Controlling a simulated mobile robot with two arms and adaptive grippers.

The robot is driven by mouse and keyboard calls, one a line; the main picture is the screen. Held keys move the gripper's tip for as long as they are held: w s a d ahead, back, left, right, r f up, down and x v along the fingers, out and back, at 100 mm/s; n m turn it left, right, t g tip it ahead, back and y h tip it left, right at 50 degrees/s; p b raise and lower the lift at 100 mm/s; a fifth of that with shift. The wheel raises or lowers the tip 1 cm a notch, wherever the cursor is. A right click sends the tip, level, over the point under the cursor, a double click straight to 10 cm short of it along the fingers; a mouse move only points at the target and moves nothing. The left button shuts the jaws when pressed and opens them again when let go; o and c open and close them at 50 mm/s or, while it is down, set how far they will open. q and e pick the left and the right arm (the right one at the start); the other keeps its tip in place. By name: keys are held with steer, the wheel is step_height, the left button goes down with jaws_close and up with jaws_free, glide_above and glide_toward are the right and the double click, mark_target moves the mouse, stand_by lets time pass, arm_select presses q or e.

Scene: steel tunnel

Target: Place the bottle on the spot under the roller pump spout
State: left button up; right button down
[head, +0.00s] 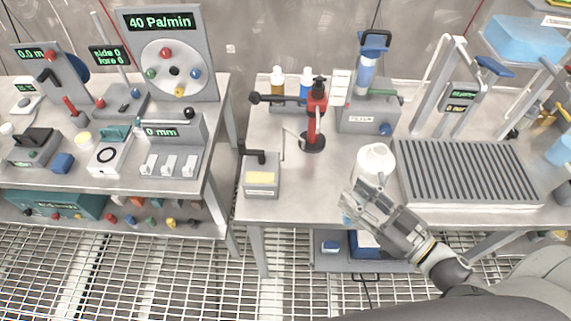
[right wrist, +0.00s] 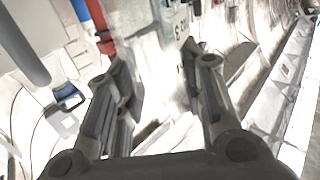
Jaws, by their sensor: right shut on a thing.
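The white bottle (head: 375,159) is upright at the front of the right-hand table, left of the slatted tray. My right gripper (head: 362,192) is at the bottle's near side and shut on it. In the right wrist view the pale bottle (right wrist: 165,70), with dark print on it, is between the two fingers (right wrist: 165,100). Whether the bottle's base touches the table is hidden. A grey box (head: 261,177) with a black handle and a thin bent tube stands to the left. I cannot tell for sure that it is the roller pump. The marked spot is not clear.
A red stand (head: 313,125) with a black base is behind and left of the bottle. A grey device with a blue cylinder (head: 366,76) is behind it. The slatted tray (head: 405,188) is close on the right. Tabletop between the grey box and the bottle is clear.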

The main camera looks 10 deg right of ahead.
steer(key=p, duration=0.2)
glide_toward(303, 149)
steer(key=w, duration=0.1)
steer(key=x, duration=0.3)
steer(key=p+x, duration=0.1)
steer(key=x, duration=0.2)
steer(key=f+p+x, duration=0.1)
steer(key=x, duration=0.2)
steer(key=shift+w+a, duration=0.15)
steer(key=shift+a, duration=0.1)
arm_select(q)
steer(key=s+r, duration=0.1)
steer(key=s+d+r+b, duration=0.1)
steer(key=s+r, duration=0.1)
steer(key=shift+s+d, duration=0.15)
steer(key=shift+s, duration=0.15)
arm_select(e)
step_height(303, 149, down, 4)
steer(key=shift+r, duration=0.15)
steer(key=c, duration=0.9)
jaws_free()
steer(key=shift+c, duration=0.2)
arm_select(q)
steer(key=shift+w, duration=0.3)
